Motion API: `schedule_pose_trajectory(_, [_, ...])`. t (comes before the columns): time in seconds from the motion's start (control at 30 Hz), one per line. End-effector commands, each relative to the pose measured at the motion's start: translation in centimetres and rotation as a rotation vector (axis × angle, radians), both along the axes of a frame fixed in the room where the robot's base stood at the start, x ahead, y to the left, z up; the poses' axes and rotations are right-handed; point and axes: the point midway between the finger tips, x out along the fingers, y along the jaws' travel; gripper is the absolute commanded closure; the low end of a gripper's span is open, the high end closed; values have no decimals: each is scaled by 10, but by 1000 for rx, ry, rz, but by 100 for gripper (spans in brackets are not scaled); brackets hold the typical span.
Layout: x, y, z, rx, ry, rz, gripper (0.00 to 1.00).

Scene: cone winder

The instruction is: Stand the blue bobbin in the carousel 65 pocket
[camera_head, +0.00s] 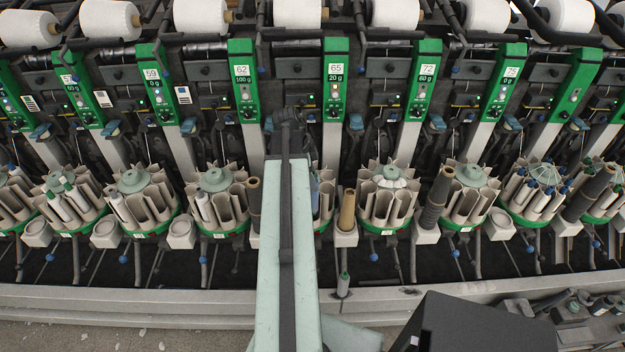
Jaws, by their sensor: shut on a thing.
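Carousel 65 (326,190) stands below the green panel marked 65 (335,70). My own pale green arm reaches up from the bottom middle and covers most of this carousel, so only a strip at its right side shows. My arm ends in dark joints in front of the machine, left of the panel. My gripper is hidden behind the arm. I cannot make out the blue bobbin; a small bluish patch shows at the arm's right edge by the carousel, too covered to name. The 65 pockets and what stands in them are mostly hidden.
Carousel 62 (215,180) is to the left and carousel 72 (391,172) to the right. A tan tube (347,210) stands just right of carousel 65. A pale rail (150,300) runs along the front. A black box (480,325) is at bottom right.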

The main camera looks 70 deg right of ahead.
Motion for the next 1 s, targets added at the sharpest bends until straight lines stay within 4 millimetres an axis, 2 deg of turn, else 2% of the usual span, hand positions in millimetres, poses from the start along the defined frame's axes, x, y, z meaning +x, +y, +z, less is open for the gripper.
schedule_pose_trajectory(0.17, [0, 0, -2, 0, 0, 0, 89])
schedule_pose_trajectory(0.83, [0, 0, -43, 0, 0, 1, 89])
schedule_pose_trajectory(1.0, [0, 0, -46, 0, 0, 1, 89])
